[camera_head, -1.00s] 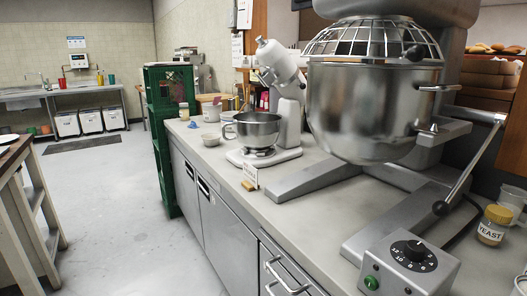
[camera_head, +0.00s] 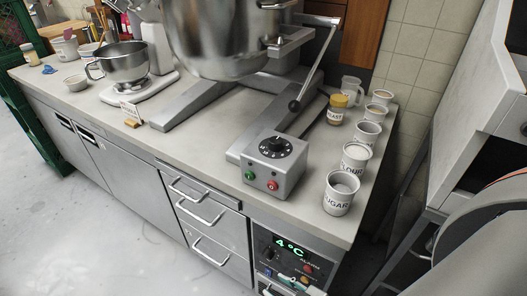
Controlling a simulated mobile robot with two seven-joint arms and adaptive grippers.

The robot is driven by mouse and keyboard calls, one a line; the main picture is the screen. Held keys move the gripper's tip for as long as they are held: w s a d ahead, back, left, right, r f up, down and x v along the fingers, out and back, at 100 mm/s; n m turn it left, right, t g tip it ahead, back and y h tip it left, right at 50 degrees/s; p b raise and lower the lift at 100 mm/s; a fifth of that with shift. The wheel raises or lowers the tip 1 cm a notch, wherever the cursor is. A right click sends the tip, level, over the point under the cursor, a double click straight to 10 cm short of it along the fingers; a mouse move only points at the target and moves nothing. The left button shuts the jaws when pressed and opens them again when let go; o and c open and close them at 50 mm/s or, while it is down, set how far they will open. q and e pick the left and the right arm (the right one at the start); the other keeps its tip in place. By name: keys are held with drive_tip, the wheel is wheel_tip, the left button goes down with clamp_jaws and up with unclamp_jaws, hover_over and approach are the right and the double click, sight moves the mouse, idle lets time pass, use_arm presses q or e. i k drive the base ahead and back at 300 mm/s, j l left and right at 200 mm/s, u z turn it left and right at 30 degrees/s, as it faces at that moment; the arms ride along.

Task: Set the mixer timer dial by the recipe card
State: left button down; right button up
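The timer dial (camera_head: 275,147) is a black round knob with a pale mark, on the sloping top of a grey control box (camera_head: 283,180). White figures ring it, too small to read; its setting is unclear. A green and a red button sit on the box's front. The big steel mixer (camera_head: 222,45) stands behind, cut off by the top edge. A small white card (camera_head: 129,110) stands on the counter by the white stand mixer; its writing is unreadable. A pale shape (camera_head: 290,284) at the bottom edge may be part of my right gripper. My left gripper is not seen.
The mixer's lever (camera_head: 312,72) slants down behind the box. Counter (camera_head: 205,150) left of the box is clear. Drawers and a 4°C panel lie below.

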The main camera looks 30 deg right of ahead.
sight(275, 143)
drive_tip(key=i+j+z, duration=0.1)
drive_tip(key=j, duration=0.2)
drive_tip(key=i+j+z, duration=0.2)
drive_tip(key=j, duration=0.4)
drive_tip(key=i+j+z, duration=0.15)
drive_tip(key=j+z, duration=0.15)
drive_tip(key=z, duration=1.2)
drive_tip(key=i+j, duration=0.05)
